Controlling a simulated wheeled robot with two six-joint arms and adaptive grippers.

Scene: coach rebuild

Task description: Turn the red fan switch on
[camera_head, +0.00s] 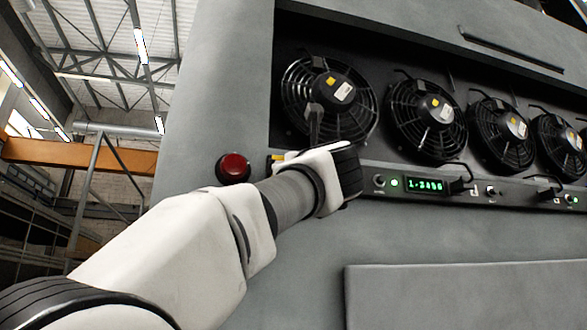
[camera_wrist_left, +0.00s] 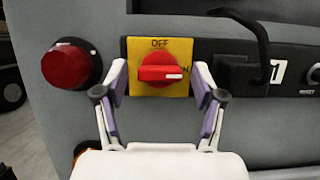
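The red fan switch (camera_wrist_left: 158,70) sits on a yellow plate (camera_wrist_left: 143,48) in the left wrist view. Its bar lies level, with the white mark at the right end, towards a partly hidden "ON" label; "OFF" is printed above. My left gripper (camera_wrist_left: 160,76) is open, with one finger on each side of the switch; gaps show between the fingers and the knob. In the head view my left arm hides the switch, and only an edge of the yellow plate (camera_head: 275,160) shows. My right gripper is not in view.
A round red button (camera_head: 233,168) is left of the switch; it also shows in the left wrist view (camera_wrist_left: 67,66). A black bent handle (camera_wrist_left: 254,40) stands out to the right. Several black fans (camera_head: 427,118) sit in the grey recess above a lit display (camera_head: 425,185).

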